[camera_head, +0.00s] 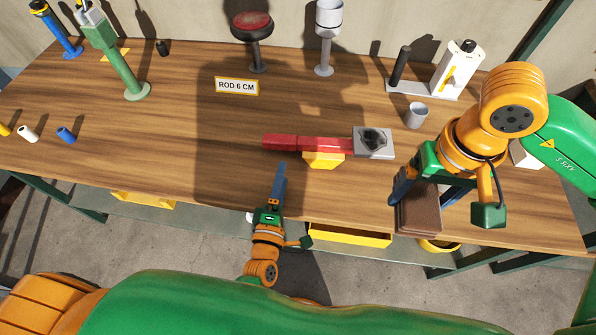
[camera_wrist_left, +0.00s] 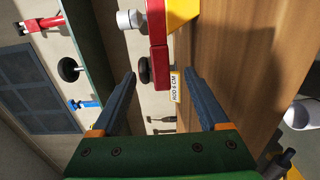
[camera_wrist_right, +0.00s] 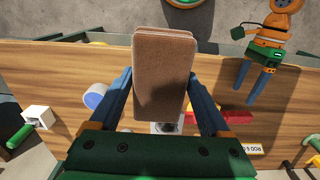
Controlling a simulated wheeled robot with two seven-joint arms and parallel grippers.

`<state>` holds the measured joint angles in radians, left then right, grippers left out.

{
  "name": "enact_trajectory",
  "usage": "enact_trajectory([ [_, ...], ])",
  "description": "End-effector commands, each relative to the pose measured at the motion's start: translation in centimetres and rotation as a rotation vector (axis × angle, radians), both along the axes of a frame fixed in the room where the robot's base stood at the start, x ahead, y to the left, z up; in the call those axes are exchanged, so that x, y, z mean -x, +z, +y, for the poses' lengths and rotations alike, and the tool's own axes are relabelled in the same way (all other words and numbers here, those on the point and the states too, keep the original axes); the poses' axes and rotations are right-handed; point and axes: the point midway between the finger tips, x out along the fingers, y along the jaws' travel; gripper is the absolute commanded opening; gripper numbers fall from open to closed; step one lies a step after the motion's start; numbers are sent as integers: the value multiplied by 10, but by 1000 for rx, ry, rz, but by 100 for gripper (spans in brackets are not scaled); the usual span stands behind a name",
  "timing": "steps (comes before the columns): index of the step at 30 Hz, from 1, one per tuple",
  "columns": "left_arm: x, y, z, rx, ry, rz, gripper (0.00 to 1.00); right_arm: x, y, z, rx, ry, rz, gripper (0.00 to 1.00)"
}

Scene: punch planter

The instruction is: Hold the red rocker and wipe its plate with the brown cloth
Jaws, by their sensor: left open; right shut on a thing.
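The red rocker (camera_head: 300,143) lies across a yellow wedge (camera_head: 323,160) on the table. Its grey plate (camera_head: 373,142), at the right end, bears a dark smudge. My left gripper (camera_head: 283,168) is in front of the red bar, apart from it. In the left wrist view its fingers are open and empty, with the red bar (camera_wrist_left: 157,35) ahead between them. My right gripper (camera_head: 425,195) is shut on the brown cloth (camera_head: 420,212), a thick block near the table's front edge, right of the plate. In the right wrist view the cloth (camera_wrist_right: 163,75) partly hides the plate (camera_wrist_right: 165,127).
A grey cup (camera_head: 416,115) and a white device (camera_head: 455,72) stand right of and behind the plate. A "ROD 6 CM" sign (camera_head: 237,86), a red-topped stool (camera_head: 254,32) and a green post (camera_head: 125,70) stand further back. Yellow bins (camera_head: 350,235) hang below the front edge.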

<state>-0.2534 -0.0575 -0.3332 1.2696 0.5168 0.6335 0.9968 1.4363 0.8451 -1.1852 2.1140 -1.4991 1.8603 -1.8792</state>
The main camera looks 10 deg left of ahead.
Motion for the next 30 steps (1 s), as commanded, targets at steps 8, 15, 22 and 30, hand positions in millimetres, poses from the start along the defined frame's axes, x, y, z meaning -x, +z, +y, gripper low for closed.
enact_trajectory([
  [8, -66, 1, -1, 4, 1, -1, 78, 0, 0, 0, 0, 0, 0, 36],
  [15, -106, -1, -2, 5, 1, 2, 78, 0, 0, 0, 0, 0, 0, 36],
  [22, -116, 0, -1, 3, 1, 3, 78, 0, 0, 0, 0, 0, 0, 36],
  [30, -116, -1, -1, 3, 1, 3, 64, 0, 0, 0, 0, 0, 0, 36],
])
